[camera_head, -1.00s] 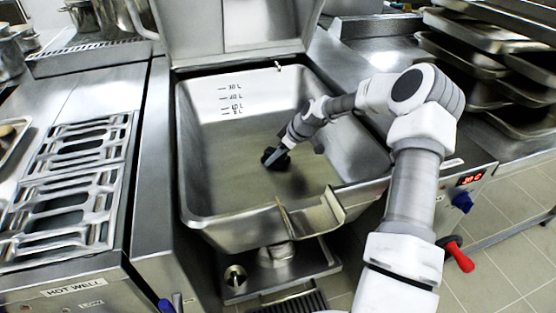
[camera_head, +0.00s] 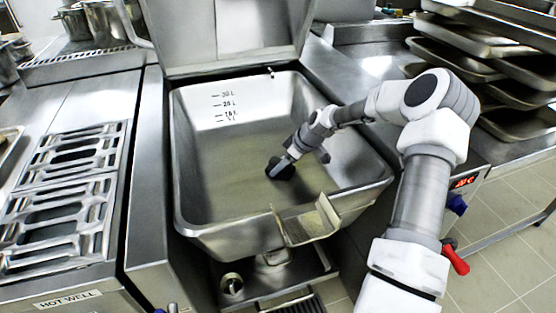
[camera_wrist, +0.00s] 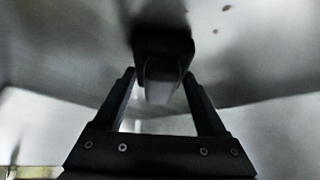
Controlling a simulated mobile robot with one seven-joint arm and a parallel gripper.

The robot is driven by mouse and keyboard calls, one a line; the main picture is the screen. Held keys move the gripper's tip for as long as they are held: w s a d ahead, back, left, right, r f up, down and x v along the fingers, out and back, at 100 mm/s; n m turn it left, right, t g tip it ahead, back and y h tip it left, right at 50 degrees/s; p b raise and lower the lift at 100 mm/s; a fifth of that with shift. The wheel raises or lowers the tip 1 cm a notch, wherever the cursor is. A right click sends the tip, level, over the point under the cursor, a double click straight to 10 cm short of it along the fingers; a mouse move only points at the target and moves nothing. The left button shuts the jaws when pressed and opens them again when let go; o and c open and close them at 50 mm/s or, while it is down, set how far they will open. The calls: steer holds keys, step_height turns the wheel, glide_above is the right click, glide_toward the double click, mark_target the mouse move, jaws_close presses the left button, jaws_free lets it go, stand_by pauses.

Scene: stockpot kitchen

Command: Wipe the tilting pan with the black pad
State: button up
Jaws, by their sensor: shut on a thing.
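The tilting pan (camera_head: 196,185) is a deep steel basin with litre marks on its back wall and a pouring lip at the front. Its lid stands raised behind it. My arm reaches in over the right rim. My gripper (camera_head: 287,161) is inside the pan, shut on the black pad (camera_head: 279,172). The pad is low, at or close to the pan floor, right of the middle; I cannot tell if it touches. In the wrist view the pad (camera_wrist: 163,42) sits between the fingers of my gripper (camera_wrist: 160,85). A few brown specks (camera_wrist: 221,20) show on the steel beyond it.
A hot well unit (camera_head: 65,200) with slotted covers stands to the left. Stacked steel trays (camera_head: 490,75) are on the right. A red-handled lever (camera_head: 455,260) is at the pan's front right. Pots (camera_head: 90,20) stand at the back left.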

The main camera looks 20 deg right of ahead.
steer(key=shift+s+f, duration=0.1)
steer(key=shift+s, duration=2.3)
steer(key=shift+s+p, duration=0.7)
steer(key=shift+s, duration=1.15)
steer(key=shift+r+p, duration=2.3)
steer(key=shift+r, duration=0.85)
steer(key=shift+r+p, duration=1.15)
steer(key=shift+r, duration=0.35)
